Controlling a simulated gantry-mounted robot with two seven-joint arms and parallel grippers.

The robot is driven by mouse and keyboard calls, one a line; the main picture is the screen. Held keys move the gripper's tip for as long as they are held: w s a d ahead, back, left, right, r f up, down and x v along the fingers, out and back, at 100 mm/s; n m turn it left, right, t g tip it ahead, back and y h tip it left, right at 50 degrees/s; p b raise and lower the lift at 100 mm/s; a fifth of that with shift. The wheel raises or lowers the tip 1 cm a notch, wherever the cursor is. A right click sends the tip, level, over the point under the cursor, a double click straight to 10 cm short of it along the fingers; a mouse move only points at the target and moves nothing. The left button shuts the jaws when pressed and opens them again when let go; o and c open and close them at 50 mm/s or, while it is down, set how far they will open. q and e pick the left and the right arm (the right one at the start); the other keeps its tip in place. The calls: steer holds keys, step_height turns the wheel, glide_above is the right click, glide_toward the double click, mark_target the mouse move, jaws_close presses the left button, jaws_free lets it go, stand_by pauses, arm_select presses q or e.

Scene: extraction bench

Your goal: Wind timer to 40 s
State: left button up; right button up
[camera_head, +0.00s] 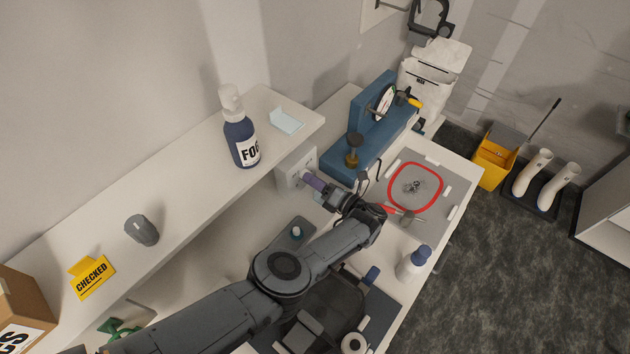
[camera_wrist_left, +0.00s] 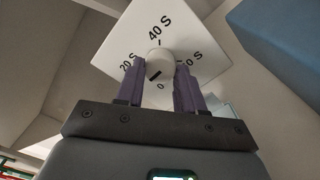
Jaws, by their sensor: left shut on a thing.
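The timer is a white box (camera_head: 290,167) below the shelf edge in the head view. Its white dial face (camera_wrist_left: 190,30) in the left wrist view is marked 0, 20 S, 40 S and more. The round pale knob (camera_wrist_left: 160,66) sits in the middle of the face. Its dark pointer mark points to the lower left, between 0 and 20 S. My left gripper (camera_head: 314,181) reaches the timer's front. Its purple fingers (camera_wrist_left: 160,84) are on either side of the knob and shut on it. My right gripper is not in view.
A shelf (camera_head: 190,200) above the timer holds a FOG bottle (camera_head: 241,142) and a grey cylinder (camera_head: 142,230). A blue stand (camera_head: 363,128) is beside the timer. A red ring (camera_head: 391,190) lies on the grey mat to the right, and a white bottle (camera_head: 410,266) stands near the bench edge.

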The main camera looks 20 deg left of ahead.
arm_select(q)
steer(key=m, duration=0.3)
steer(key=shift+m, duration=0.4)
steer(key=m, duration=0.3)
steer(key=shift+m, duration=0.3)
steer(key=m, duration=0.3)
steer(key=shift+m, duration=0.3)
steer(key=m, duration=0.3)
steer(key=shift+m, duration=0.3)
steer(key=m+b, duration=0.1)
steer(key=m, duration=0.5)
steer(key=m+b, duration=0.2)
steer(key=m, duration=0.5)
steer(key=shift+r, duration=0.1)
